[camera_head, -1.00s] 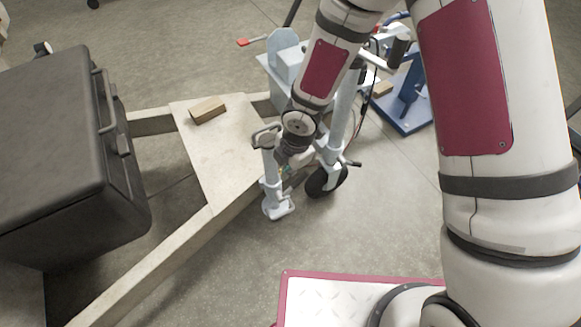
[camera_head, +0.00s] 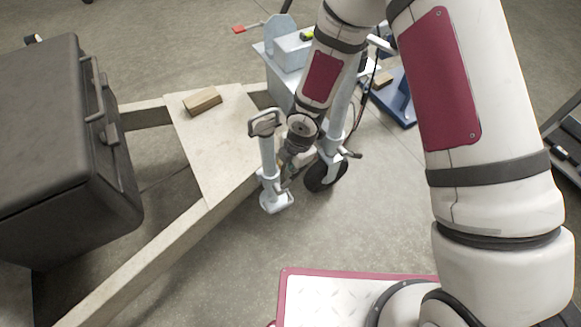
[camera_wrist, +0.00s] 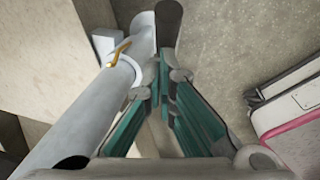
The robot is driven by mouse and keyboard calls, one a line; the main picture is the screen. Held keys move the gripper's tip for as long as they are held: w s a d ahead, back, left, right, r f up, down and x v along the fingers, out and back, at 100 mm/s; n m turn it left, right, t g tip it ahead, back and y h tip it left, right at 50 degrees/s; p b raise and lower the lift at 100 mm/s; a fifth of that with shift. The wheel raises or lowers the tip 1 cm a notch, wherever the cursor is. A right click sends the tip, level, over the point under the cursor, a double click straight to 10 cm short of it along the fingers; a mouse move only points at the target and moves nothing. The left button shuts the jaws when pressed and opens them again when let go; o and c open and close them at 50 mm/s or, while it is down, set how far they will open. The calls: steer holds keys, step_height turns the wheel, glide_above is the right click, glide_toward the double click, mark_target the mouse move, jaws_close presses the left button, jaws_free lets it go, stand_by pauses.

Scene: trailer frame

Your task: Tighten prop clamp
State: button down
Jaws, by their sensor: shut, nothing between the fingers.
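The prop stand (camera_head: 268,158) is a pale blue-grey upright tube with a loop handle on top and a flat foot, beside the trailer frame. In the wrist view its tube (camera_wrist: 80,115) runs up from the lower left to a pale clamp collar (camera_wrist: 140,38). A small orange-yellow clamp lever (camera_wrist: 119,53) sticks out from the collar's left side. My gripper (camera_wrist: 166,62) has green-padded fingers, shut and empty, with the tips just right of the collar. Whether they touch it is unclear. In the head view my gripper (camera_head: 285,182) is low, just right of the prop stand and partly hidden.
The jockey wheel (camera_head: 320,176) stands close to the right of my wrist. The trailer frame (camera_head: 150,268) carries a wooden block (camera_head: 202,101) on its plate. A large dark box (camera_head: 45,150) stands left. Open floor (camera_head: 220,270) lies in front.

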mark_target(304, 168)
steer(key=shift+w+d+f+g+y+p, duration=0.25)
steer(key=shift+d+y+p, duration=0.25)
steer(key=shift+p, duration=1)
steer(key=shift+w+d+g+p, duration=0.15)
steer(key=shift+d+g+p, duration=0.1)
steer(key=shift+p, duration=0.35)
steer(key=shift+w+d+f+g+y+p, duration=0.35)
steer(key=shift+f+y+p, duration=0.1)
steer(key=shift+y+p, duration=0.4)
steer(key=shift+w+d+f+p, duration=0.4)
steer(key=shift+d+f, duration=0.25)
steer(key=shift+f, duration=0.15)
step_height(304, 168, down, 10)
steer(key=w+d+b, duration=0.1)
steer(key=b, duration=0.6)
steer(key=shift+d+f+b, duration=0.25)
steer(key=shift+d+b, duration=0.05)
steer(key=shift+d, duration=0.1)
steer(key=shift+w, duration=0.1)
steer(key=s+v, duration=0.1)
steer(key=v, duration=1)
steer(key=shift+w+r, duration=0.45)
steer(key=shift+w, duration=0.1)
